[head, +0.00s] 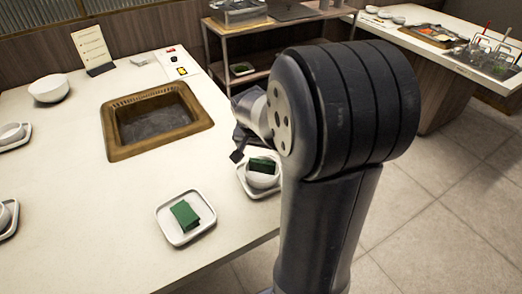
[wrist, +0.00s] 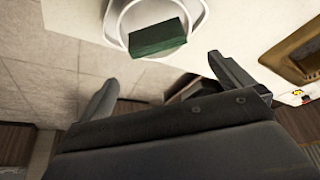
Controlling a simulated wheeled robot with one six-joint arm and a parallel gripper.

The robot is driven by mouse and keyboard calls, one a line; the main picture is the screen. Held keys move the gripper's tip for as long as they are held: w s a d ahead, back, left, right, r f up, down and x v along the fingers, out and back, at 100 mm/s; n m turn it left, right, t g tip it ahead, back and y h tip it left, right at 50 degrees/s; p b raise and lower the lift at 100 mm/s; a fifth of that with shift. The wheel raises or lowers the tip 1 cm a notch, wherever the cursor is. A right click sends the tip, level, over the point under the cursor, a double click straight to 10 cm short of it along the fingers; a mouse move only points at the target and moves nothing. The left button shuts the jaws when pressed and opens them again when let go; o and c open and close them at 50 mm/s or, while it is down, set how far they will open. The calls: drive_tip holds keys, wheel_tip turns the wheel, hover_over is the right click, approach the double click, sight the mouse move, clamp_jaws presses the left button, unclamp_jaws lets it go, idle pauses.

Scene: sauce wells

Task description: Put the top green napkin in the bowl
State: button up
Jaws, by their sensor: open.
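A green napkin (head: 263,165) lies in a white bowl (head: 262,181) that stands on a white tray (head: 244,179) near the table's edge. This napkin also shows in the wrist view (wrist: 158,39), over the bowl (wrist: 130,20). Other green napkins (head: 186,214) lie on a square white plate (head: 184,236); whether they are one or a small stack is hard to tell. My gripper (head: 238,155) is just above and left of the bowl, partly hidden behind my arm. In the wrist view its fingers (wrist: 165,75) are wide apart with nothing between them.
A brown-rimmed sunken well (head: 115,146) is set in the table (head: 85,200). A white bowl (head: 49,89) and a menu card (head: 93,50) stand at the back left. A shelf cart (head: 222,36) stands behind.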

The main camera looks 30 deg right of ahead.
drive_tip(key=shift+r, duration=0.65)
drive_tip(key=shift+s+f, duration=0.1)
